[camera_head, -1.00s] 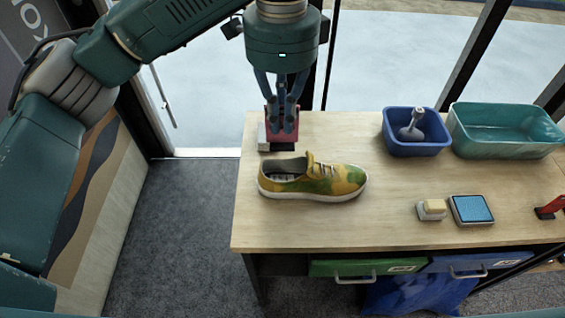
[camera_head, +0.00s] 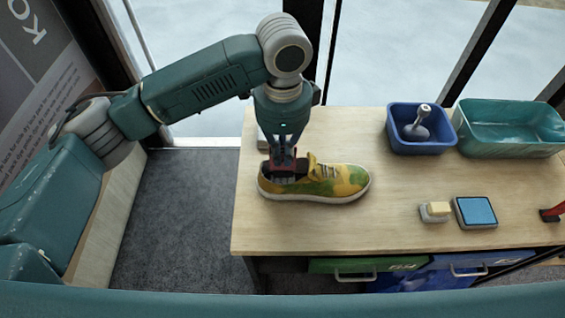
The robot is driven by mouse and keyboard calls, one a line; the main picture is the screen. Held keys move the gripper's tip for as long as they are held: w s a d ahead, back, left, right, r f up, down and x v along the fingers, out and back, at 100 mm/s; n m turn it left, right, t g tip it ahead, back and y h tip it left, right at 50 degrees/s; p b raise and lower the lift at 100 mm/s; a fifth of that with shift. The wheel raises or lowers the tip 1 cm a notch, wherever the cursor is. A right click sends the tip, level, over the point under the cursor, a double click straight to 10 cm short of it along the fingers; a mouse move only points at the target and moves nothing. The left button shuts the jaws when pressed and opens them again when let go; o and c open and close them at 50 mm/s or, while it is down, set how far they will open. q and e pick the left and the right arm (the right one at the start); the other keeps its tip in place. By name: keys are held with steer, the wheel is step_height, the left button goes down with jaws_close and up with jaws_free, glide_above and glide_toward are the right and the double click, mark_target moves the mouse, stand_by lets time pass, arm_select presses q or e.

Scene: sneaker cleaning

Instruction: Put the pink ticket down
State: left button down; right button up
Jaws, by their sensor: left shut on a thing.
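My left gripper (camera_head: 282,158) is shut on the pink ticket (camera_head: 272,166), which shows only as a small reddish-pink patch between and behind the fingers. The gripper points down at the heel opening of a yellow and green sneaker (camera_head: 335,183). The sneaker stands on the wooden table (camera_head: 390,225) with its toe to the right. The fingers hide part of the shoe's opening, and I cannot tell whether the ticket touches the shoe. My right gripper is not in view.
A small pale block (camera_head: 262,141) stands behind the gripper. A blue bin (camera_head: 420,148) with a plunger-like tool and a teal tub (camera_head: 510,150) stand at the back right. A brush (camera_head: 436,214), a blue pad (camera_head: 475,211) and a red object (camera_head: 553,211) lie at the right.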

mark_target(283, 171)
arm_select(q)
steer(key=shift+f, duration=0.25)
steer(key=shift+s+f, duration=0.1)
steer(key=shift+f, duration=0.2)
step_height(283, 171, down, 3)
steer(key=shift+f+p, duration=0.2)
steer(key=shift+p, duration=0.1)
steer(key=shift+f, duration=0.2)
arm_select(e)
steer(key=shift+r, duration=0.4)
arm_select(q)
steer(key=c, duration=2.2)
jaws_free()
steer(key=shift+o, duration=0.2)
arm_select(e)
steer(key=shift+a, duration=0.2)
